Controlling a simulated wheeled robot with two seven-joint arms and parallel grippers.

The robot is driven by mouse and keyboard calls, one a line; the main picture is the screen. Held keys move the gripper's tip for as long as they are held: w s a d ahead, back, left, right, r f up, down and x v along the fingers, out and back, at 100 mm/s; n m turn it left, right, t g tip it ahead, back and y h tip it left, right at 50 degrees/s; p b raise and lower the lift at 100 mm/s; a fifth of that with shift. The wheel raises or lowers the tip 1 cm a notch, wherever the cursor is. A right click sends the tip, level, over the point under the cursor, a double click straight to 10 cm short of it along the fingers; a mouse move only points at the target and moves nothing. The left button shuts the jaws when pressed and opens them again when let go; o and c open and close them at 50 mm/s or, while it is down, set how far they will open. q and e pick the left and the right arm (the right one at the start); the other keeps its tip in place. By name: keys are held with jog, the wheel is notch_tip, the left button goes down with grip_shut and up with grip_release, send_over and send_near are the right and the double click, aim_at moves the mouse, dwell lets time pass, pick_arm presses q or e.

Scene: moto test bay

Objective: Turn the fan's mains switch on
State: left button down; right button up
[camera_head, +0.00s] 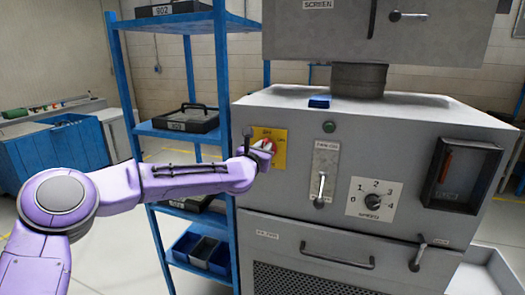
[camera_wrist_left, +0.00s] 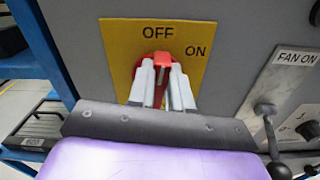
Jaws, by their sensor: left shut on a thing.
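The fan's mains switch is a red rotary handle (camera_wrist_left: 163,57) on a yellow plate (camera_wrist_left: 118,40) marked OFF at the top and ON to the upper right. The handle points up, below OFF. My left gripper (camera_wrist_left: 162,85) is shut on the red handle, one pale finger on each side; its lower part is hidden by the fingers. In the head view my left gripper (camera_head: 262,150) reaches the yellow plate (camera_head: 280,152) at the left of the grey cabinet front (camera_head: 290,215), covering much of the switch. My right gripper is not in view.
Right of the switch, a FAN ON plate (camera_head: 325,160) carries a lever hanging down. Beyond it are a numbered speed dial (camera_head: 373,201) and a dark framed gauge (camera_head: 458,176). A handle bar (camera_head: 336,256) is below. A blue shelf rack (camera_head: 226,110) stands close on the left.

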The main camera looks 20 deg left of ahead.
pick_arm(q)
jog(key=shift+d+f+m+b, duration=0.3)
jog(key=shift+m+b, duration=0.25)
jog(key=shift+m, duration=2.15)
jog(key=shift+d+f+m+b, duration=0.3)
jog(key=shift+m+b, duration=0.3)
jog(key=shift+m, duration=2.1)
jog(key=shift+d+f+m+b, duration=0.3)
jog(key=shift+m+b, duration=0.25)
jog(key=shift+m, duration=2.15)
jog(key=c, duration=1)
grip_release()
jog(key=shift+c, duration=0.2)
jog(key=shift+w+f, duration=0.1)
jog(key=s+b, duration=0.3)
jog(key=s, duration=0.7)
jog(key=shift+s+a+b, duration=0.15)
jog(key=shift+s+b, duration=0.1)
jog(key=shift+b, duration=0.15)
